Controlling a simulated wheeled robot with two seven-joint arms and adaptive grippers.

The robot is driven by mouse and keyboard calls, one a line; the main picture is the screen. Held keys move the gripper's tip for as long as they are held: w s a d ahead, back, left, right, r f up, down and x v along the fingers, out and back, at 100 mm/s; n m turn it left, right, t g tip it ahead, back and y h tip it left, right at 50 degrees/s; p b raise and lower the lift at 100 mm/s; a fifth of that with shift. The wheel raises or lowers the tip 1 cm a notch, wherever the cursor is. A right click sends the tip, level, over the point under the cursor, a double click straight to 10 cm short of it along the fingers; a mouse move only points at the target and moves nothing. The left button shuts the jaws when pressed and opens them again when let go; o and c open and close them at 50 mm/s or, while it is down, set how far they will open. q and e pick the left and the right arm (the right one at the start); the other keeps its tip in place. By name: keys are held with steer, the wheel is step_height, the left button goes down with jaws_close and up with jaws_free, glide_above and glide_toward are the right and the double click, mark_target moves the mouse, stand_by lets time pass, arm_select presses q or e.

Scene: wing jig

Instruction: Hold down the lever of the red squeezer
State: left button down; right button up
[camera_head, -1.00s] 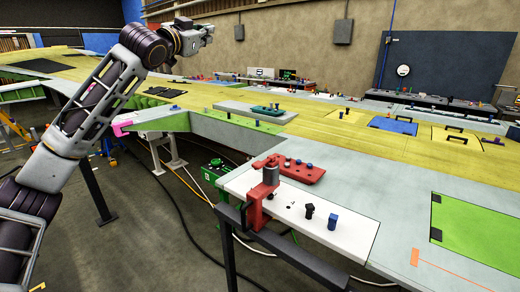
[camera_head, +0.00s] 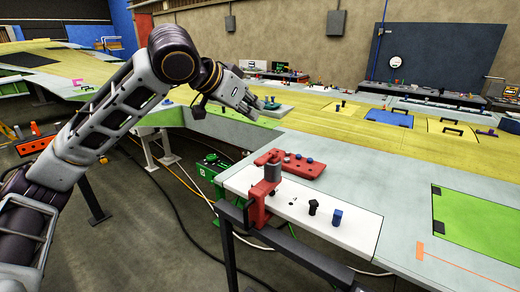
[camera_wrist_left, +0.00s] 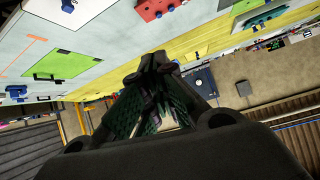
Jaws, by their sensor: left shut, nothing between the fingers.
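My right gripper is not in view.
The white board (camera_head: 350,235) carries a black knob (camera_head: 313,207) and a blue block (camera_head: 337,217). A red plate (camera_head: 290,165) with several knobs lies behind the squeezer. A green panel (camera_head: 470,225) is at right. Grey surface (camera_head: 390,180) between is clear.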

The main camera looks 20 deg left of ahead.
arm_select(q)
steer(key=a+f+n, duration=0.1)
steer(key=s+a+f+n+g+y, duration=0.1)
steer(key=shift+s+a+f+y, duration=0.1)
steer(key=shift+s+f+y, duration=0.2)
steer(key=shift+f, duration=0.05)
stand_by(0.4)
steer(key=p, duration=0.1)
glide_above(259, 161)
step_height(259, 161, down, 7)
steer(key=shift+w+f, duration=0.1)
step_height(259, 161, down, 2)
steer(key=shift+f+p, duration=0.3)
steer(key=shift+f, duration=0.65)
